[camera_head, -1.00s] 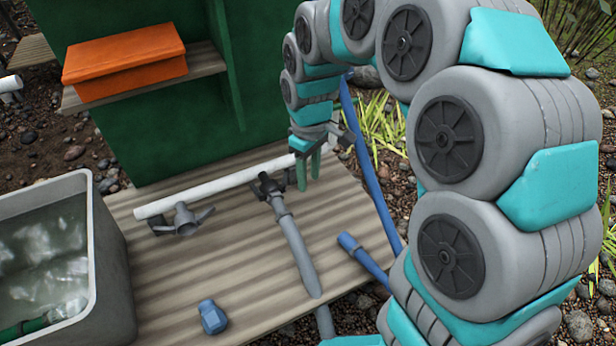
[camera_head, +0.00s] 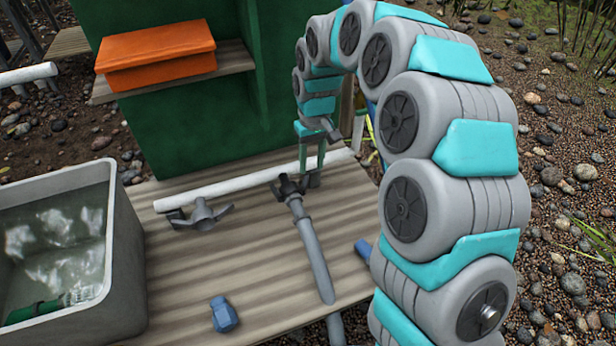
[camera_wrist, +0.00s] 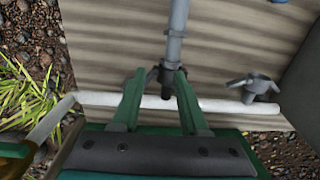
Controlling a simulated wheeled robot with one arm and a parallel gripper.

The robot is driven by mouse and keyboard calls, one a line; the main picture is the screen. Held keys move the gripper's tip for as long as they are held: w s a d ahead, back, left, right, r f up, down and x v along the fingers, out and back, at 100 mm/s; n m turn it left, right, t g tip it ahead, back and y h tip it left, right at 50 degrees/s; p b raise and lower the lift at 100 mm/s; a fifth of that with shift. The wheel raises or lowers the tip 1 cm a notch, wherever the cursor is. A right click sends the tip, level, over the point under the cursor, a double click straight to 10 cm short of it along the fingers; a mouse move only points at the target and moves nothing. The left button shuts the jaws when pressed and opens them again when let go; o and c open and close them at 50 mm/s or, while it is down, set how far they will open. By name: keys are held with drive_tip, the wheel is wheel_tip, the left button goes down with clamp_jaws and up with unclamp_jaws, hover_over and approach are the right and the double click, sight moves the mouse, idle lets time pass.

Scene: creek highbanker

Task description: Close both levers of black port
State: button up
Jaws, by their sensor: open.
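The black port (camera_head: 290,188) is on the white pipe (camera_head: 240,190), with a grey hose (camera_head: 316,255) running from it toward the front of the board. A short dark lever shows on each side of it; I cannot tell how far each one is swung out. My gripper (camera_head: 312,165) is open, its green fingers pointing down just right of the port. In the wrist view, the black port (camera_wrist: 167,78) is between and slightly beyond the spread fingertips of my gripper (camera_wrist: 158,85), with nothing held. Its levers are close beside its body.
A grey port (camera_head: 203,214) with both levers spread wide is left on the same pipe. A grey water tub (camera_head: 130,260) stands at left. A blue fitting (camera_head: 224,315) lies on the ribbed board (camera_head: 265,285). An orange box (camera_head: 155,55) sits on a shelf behind.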

sight(306, 178)
drive_tip(key=w+f+m, duration=0.2)
drive_tip(key=w, duration=0.1)
drive_tip(key=w+a+f+m, duration=0.1)
drive_tip(key=w+f+m, duration=0.1)
drive_tip(key=w, duration=0.1)
drive_tip(key=w+a+f+m+b, duration=0.1)
drive_tip(key=w+f+m, duration=0.1)
drive_tip(key=w+f, duration=0.1)
drive_tip(key=shift+w, duration=0.1)
drive_tip(key=shift+w+f+m, duration=0.3)
wheel_tip(306, 178, down, 8)
drive_tip(key=shift+r, duration=0.2)
clamp_jaws()
